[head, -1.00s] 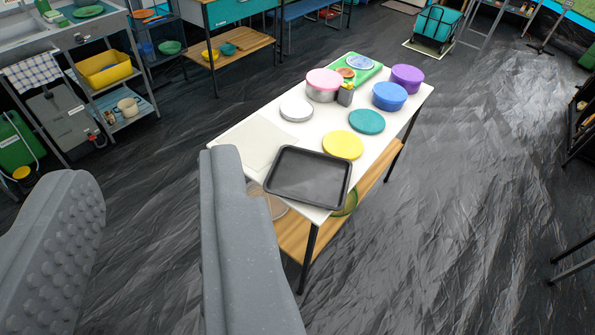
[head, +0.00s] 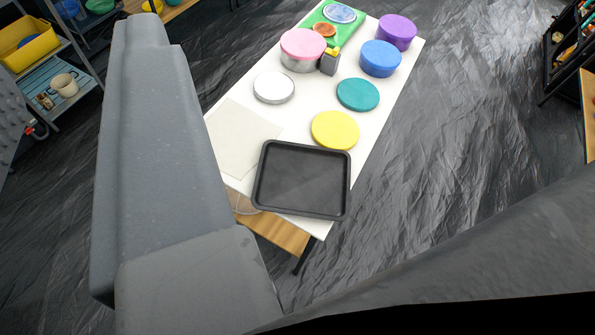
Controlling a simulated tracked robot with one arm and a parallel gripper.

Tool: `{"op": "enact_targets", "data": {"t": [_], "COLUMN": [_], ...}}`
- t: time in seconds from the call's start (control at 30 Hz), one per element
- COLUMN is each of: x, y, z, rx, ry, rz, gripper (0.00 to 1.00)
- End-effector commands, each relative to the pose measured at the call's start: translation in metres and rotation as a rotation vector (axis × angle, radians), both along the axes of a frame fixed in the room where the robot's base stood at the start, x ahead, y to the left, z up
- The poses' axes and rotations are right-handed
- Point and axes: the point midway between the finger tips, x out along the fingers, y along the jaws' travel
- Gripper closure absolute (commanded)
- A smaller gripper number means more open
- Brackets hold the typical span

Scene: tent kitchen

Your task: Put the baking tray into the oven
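The baking tray (head: 302,180) is dark, shallow and empty. It lies flat at the near end of the white table (head: 395,75); its right and front edges reach the table edge. My gripper (head: 78,70) looks open and empty. Its large grey finger (head: 150,150) fills the left of the view, left of the tray and nearer the camera. A bumpy grey surface at the left edge looks like the other finger, mostly cut off. The gripper is not touching the tray. I do not see an oven.
A yellow disc (head: 335,130), a teal disc (head: 358,94), a pale round tin (head: 273,87) and a pale sheet (head: 242,138) lie near the tray. Pink (head: 303,47), blue (head: 380,58) and purple (head: 397,32) round tins stand farther back. Dark floor (head: 470,120) is clear on the right.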

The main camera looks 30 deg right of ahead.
Motion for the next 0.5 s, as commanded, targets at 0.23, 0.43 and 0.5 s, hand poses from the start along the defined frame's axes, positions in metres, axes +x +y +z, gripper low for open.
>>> {"op": "enact_targets", "data": {"t": [0.23, 0.43, 0.5], "x": [0.005, 0.054, 0.077], "y": [0.000, -0.012, -0.017], "z": [-0.006, -0.074, -0.111], "rx": [-0.023, -0.296, -0.463], "ry": [0.014, 0.153, 0.229], "rz": [-0.008, -0.074, -0.096], "gripper": [0.72, 0.72, 0.72]}}
